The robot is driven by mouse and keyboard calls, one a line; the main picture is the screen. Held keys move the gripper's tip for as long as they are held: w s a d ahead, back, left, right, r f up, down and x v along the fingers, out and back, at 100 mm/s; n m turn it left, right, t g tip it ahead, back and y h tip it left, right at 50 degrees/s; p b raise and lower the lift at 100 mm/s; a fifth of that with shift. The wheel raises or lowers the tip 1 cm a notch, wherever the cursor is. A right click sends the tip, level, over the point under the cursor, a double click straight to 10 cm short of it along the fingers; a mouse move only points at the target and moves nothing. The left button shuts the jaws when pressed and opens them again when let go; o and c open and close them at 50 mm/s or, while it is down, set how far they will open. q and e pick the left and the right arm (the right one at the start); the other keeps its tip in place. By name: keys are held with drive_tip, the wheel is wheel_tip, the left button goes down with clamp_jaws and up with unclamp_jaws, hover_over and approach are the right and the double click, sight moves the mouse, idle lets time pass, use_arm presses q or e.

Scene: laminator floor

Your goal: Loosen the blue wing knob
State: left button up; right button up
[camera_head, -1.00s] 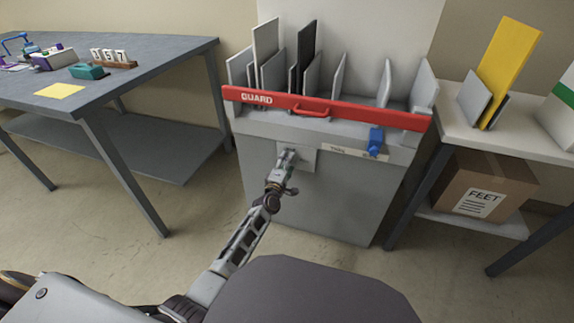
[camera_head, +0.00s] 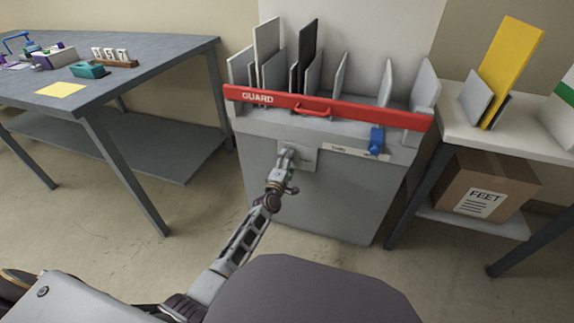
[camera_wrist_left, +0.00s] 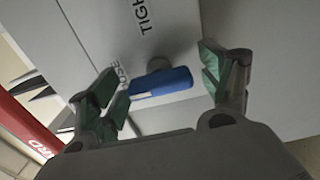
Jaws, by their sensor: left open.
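The blue wing knob (camera_wrist_left: 162,82) shows in the left wrist view as a bar on a round grey stem, on a pale plate (camera_wrist_left: 135,50) lettered "TIGHT", with "LOOSE" partly covered. My left gripper (camera_wrist_left: 160,92) is open, with one green-padded finger on each side of the knob; I cannot tell whether either finger touches it. In the head view my left gripper (camera_head: 287,156) is at the square plate (camera_head: 306,160) on the grey cabinet front, and it hides the knob there. My right gripper is not in view.
A red guard bar (camera_head: 350,113) crosses the cabinet above the plate. A separate blue part (camera_head: 376,140) hangs to the right by a label strip. A grey table (camera_head: 150,65) stands left. A white shelf (camera_head: 455,125) with a box (camera_head: 485,185) below stands right.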

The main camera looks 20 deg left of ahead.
use_arm(q)
drive_tip(key=s, duration=1.2)
drive_tip(key=shift+a, duration=0.2)
idle(0.5)
idle(0.5)
drive_tip(key=s+d+f+m+g+h, duration=0.2)
drive_tip(key=s+d+m+g, duration=0.15)
drive_tip(key=s+m, duration=0.3)
drive_tip(key=s+d+f+m+g+h, duration=0.1)
drive_tip(key=s+d+m+g+h, duration=0.2)
drive_tip(key=s+m, duration=0.35)
drive_tip(key=s+a+m+g+y, duration=0.2)
drive_tip(key=s+a+m+g, duration=0.1)
drive_tip(key=s, duration=0.5)
drive_tip(key=s+a+m+g+y, duration=0.3)
drive_tip(key=s+a+g, duration=0.1)
drive_tip(key=s, duration=0.5)
drive_tip(key=shift+r+m+g+p, duration=0.3)
drive_tip(key=shift+m+g+p, duration=0.15)
drive_tip(key=shift+g, duration=0.1)
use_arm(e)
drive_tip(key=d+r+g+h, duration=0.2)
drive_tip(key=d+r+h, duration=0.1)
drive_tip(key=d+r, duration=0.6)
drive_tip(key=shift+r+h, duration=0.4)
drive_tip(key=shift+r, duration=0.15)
